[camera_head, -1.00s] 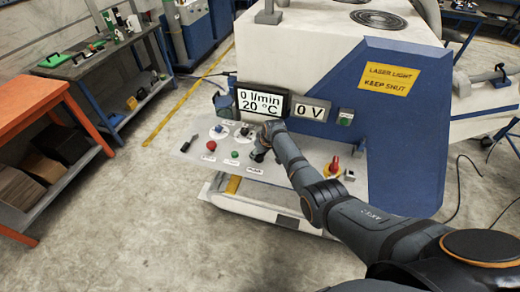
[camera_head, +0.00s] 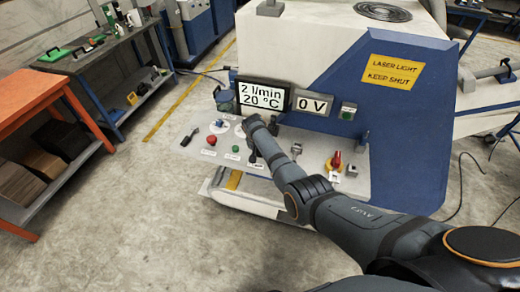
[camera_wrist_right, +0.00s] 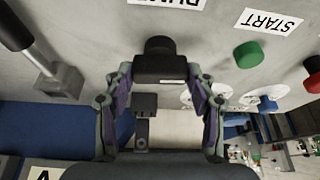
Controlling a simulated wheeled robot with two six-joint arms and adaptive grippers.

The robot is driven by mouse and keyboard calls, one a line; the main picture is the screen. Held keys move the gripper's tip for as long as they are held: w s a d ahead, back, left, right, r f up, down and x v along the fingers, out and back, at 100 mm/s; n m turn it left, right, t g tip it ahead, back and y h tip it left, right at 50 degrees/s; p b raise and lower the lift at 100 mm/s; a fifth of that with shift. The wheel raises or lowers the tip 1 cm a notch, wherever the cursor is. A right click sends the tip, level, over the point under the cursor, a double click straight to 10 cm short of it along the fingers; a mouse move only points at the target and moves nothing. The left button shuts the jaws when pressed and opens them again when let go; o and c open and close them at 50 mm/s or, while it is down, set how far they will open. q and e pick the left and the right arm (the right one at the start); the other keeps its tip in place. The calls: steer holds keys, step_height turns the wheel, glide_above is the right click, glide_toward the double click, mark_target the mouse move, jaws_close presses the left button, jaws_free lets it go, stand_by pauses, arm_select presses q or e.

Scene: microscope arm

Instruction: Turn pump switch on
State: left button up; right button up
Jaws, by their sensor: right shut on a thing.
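The pump switch has a black handle (camera_wrist_right: 160,66), seen end-on in the right wrist view just below a partly cut-off label reading PUMP (camera_wrist_right: 165,2). My right gripper (camera_wrist_right: 160,78) is shut on this handle, one finger on each side. In the head view my right arm reaches across to the control panel (camera_head: 222,153), and its gripper is mostly hidden behind the arm. The display (camera_head: 262,97) above the panel reads 2 l/min and 20 °C. My left gripper is not in view.
A green button (camera_wrist_right: 247,54) labelled START and a red button (camera_wrist_right: 313,66) are beside the switch. Another black-handled lever (camera_wrist_right: 38,50) stands on the other side. A red-and-yellow knob (camera_head: 335,160) is at the panel's right. A second display (camera_head: 313,105) reads 0 V.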

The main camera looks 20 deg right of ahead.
steer(key=shift+m, duration=0.5)
steer(key=o, duration=1.1)
steer(key=shift+o, duration=0.3)
steer(key=v, duration=1.2)
steer(key=shift+a, duration=0.25)
steer(key=shift+w, duration=0.15)
